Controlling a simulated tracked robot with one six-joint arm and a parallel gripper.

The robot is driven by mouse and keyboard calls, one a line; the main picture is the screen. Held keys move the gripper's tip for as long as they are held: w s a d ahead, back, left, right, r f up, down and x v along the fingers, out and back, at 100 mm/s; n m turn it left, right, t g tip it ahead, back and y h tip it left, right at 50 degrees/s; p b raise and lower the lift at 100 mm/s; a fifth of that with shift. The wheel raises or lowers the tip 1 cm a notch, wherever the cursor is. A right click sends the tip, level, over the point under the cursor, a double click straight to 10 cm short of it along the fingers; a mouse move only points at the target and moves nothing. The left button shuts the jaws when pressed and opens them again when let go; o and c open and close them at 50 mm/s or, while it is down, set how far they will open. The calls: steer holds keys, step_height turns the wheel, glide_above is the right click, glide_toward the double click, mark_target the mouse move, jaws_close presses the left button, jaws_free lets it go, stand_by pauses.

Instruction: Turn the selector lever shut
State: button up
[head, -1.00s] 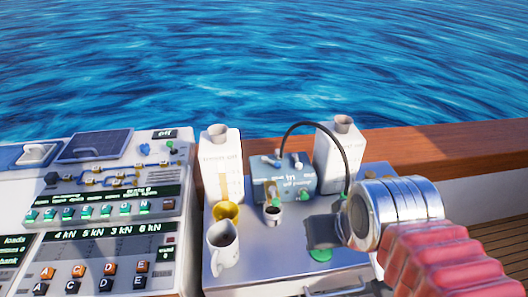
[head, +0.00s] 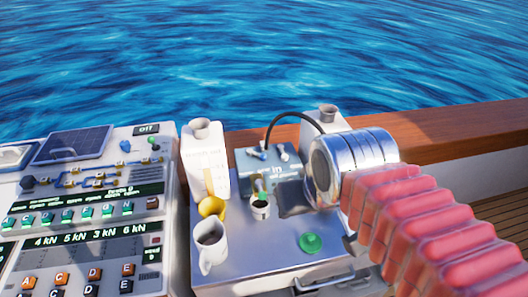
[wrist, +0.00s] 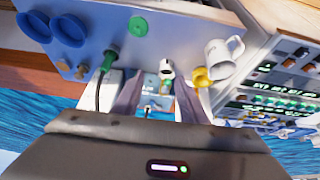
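A blue-grey box (head: 272,170) with small fittings stands at the back of the metal cabinet. I cannot tell for sure which fitting is the selector lever; a small greenish-yellow piece (head: 260,186) shows on its front, above a small white cup (head: 260,210). My gripper (head: 298,198) is just right of the box, and its dark body hides part of it. In the wrist view my gripper (wrist: 156,95) has its two grey fingers apart, with the box (wrist: 152,108) seen beyond the gap. Nothing shows held between them.
White bottles (head: 205,160) stand either side of the box, the right one partly behind my arm. A black hose (head: 279,122) arches over it. A yellow cup (head: 211,207), a white mug (head: 210,245) and a green knob (head: 310,242) are in front. A control panel (head: 90,215) lies left.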

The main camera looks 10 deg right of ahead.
steer(key=w+r+n+g, duration=0.15)
steer(key=w+r, duration=0.35)
steer(key=w, duration=0.5)
steer(key=n+g, duration=0.3)
steer(key=g, duration=0.1)
glide_above(256, 154)
steer(key=s+d, duration=0.1)
steer(key=d, duration=0.1)
step_height(256, 154, down, 6)
steer(key=f, duration=0.1)
steer(key=shift+s+r, duration=0.25)
step_height(256, 154, down, 14)
steer(key=shift+r, duration=0.1)
steer(key=shift+c, duration=0.6)
